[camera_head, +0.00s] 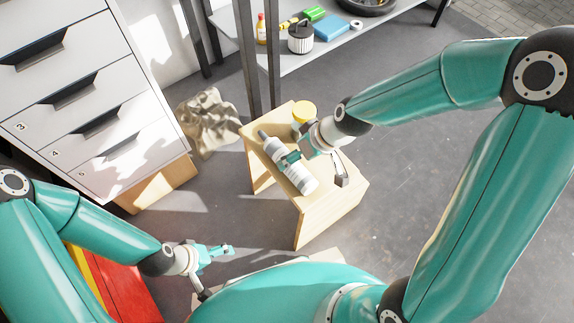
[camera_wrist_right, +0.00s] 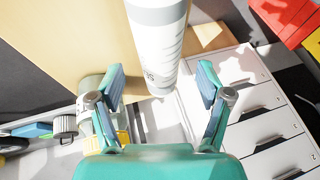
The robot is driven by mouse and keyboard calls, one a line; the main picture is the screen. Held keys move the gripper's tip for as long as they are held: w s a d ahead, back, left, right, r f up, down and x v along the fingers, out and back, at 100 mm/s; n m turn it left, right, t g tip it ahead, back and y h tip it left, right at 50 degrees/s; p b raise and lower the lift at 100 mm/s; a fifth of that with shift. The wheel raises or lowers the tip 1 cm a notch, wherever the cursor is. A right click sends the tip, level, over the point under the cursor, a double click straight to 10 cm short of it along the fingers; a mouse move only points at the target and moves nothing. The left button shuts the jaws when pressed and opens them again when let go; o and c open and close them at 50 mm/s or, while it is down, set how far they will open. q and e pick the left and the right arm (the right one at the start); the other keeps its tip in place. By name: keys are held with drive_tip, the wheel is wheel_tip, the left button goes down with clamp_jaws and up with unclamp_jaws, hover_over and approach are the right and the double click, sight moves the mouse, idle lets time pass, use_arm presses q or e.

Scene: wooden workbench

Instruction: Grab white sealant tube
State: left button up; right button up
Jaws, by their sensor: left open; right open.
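The white sealant tube (camera_head: 299,177) lies slantwise over the top of a small wooden bench (camera_head: 318,207), its dark tip toward the upper left. My right gripper (camera_head: 291,157) is at the tube's middle, and its fingers partly hide it. In the right wrist view the tube (camera_wrist_right: 158,40) runs down from the top edge into the gap between the two spread fingers of my right gripper (camera_wrist_right: 160,75). Contact cannot be told. My left gripper (camera_head: 222,252) is open and empty at the lower left, away from the bench.
A yellow-lidded can (camera_head: 304,110) stands on the bench behind the tube. A grey drawer cabinet (camera_head: 75,95) is at left, and a crumpled sack (camera_head: 207,122) lies on the floor. A metal shelf (camera_head: 335,45) holds several items at the back. The floor right of the bench is clear.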

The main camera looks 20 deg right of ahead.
drive_tip(key=x, duration=0.3)
drive_tip(key=shift+f+b, duration=0.1)
drive_tip(key=shift+b, duration=0.3)
drive_tip(key=shift+c, duration=0.4)
clamp_jaws()
